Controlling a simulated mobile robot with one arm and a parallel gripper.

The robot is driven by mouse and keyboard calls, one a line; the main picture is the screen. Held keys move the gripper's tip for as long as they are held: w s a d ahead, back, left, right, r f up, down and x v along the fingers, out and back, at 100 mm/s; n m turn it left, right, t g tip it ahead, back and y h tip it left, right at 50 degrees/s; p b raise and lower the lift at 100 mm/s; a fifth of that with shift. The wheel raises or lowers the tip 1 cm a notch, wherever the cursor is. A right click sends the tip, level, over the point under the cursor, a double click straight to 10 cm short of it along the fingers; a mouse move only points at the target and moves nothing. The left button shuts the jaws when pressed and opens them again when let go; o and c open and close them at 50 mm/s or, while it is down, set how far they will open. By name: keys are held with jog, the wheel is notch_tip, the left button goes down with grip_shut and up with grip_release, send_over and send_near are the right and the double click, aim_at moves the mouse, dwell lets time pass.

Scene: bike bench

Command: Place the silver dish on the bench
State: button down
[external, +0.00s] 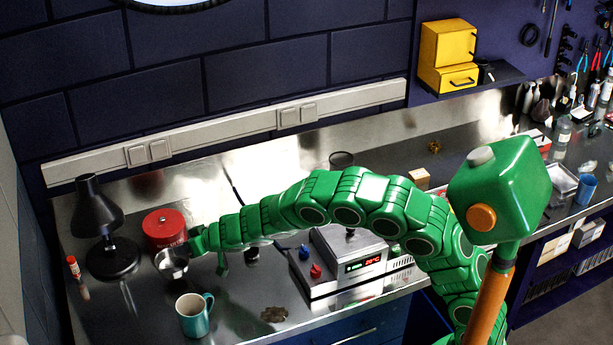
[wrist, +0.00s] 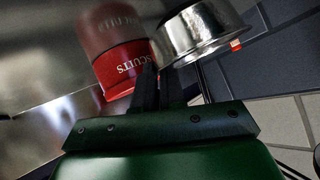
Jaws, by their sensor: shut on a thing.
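The silver dish (external: 172,262) is a small round shiny metal bowl at the left of the bench (external: 245,292), in front of the red tin. My gripper (external: 190,250) is shut on the dish's near side edge. In the wrist view the dish (wrist: 205,30) shows just beyond the dark fingers (wrist: 155,78), which partly cover its edge. I cannot tell whether its base touches the bench top or hangs slightly above it.
The red biscuit tin (external: 165,229) stands close behind the dish. A black lamp (external: 103,230) and a red-capped marker (external: 73,267) are to the left. A teal mug (external: 194,315) is in front. A soldering station (external: 345,262) stands right, beneath my arm.

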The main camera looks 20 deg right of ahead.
aim_at(185, 256)
jog(key=shift+f, duration=1.5)
jog(key=c, duration=1.2)
grip_release()
jog(key=shift+f, duration=0.15)
jog(key=shift+v, duration=6.05)
jog(key=shift+o, duration=0.2)
